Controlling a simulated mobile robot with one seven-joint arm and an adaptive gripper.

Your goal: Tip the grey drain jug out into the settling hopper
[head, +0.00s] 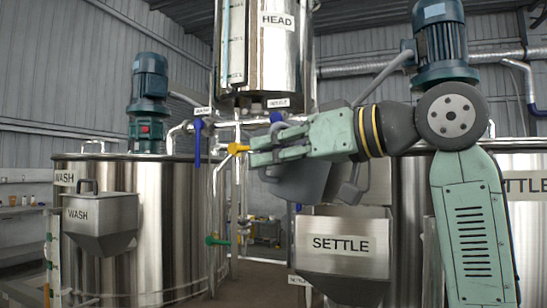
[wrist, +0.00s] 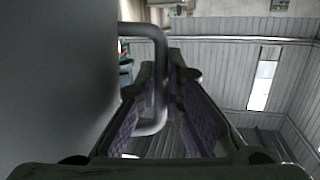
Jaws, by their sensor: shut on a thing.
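My gripper (head: 262,150) reaches in from the right in the head view, its fingers pointing left. It is shut on the handle of the grey drain jug (head: 302,184). The jug hangs partly hidden behind my fingers and looks tilted; its mouth and contents cannot be seen. In the wrist view the jug's grey wall (wrist: 55,75) fills the left side, and its bent handle (wrist: 158,60) passes between my fingers. The settling hopper (head: 345,262), a steel box labelled SETTLE, is below the jug and a little to its right, apart from it.
A similar hopper labelled WASH (head: 100,225) hangs on the left tank (head: 165,240). A steel head tank (head: 265,50) stands above, behind my gripper. Pipes with blue, yellow and green valve handles (head: 217,240) run left of the jug. Another tank stands behind my arm.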

